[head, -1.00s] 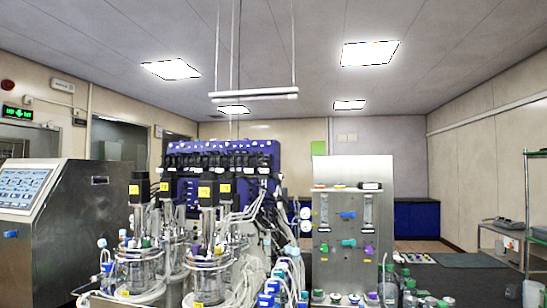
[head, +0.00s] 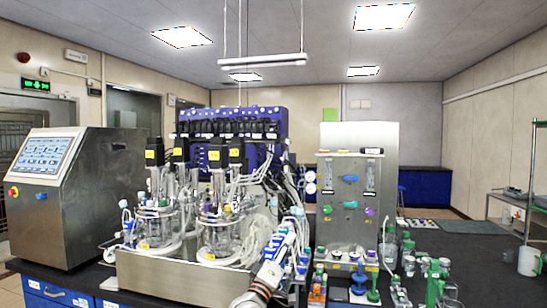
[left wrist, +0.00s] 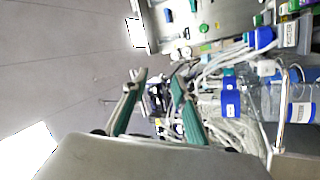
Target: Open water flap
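My left gripper (head: 272,270) comes up from the bottom edge in the head view, just right of the glass vessels. In the left wrist view my left gripper (left wrist: 158,82) shows two teal-padded fingers spread apart with nothing between them. A blue clip-like part (left wrist: 262,38) sits beside a pale label at the upper right of that view; the label's writing is too small to read for certain. Another blue part (left wrist: 231,96) lies right of the fingers. I cannot tell which is the water flap. Blue and white parts (head: 281,236) also show beyond my gripper in the head view. My right gripper is not in view.
Glass vessels (head: 220,232) stand in a metal tray (head: 150,272) on the left. A steel panel (head: 345,200) with coloured knobs stands right of centre. Small bottles (head: 437,272) crowd the right bench. Loose pale tubing (left wrist: 220,127) lies behind the fingers in the wrist view.

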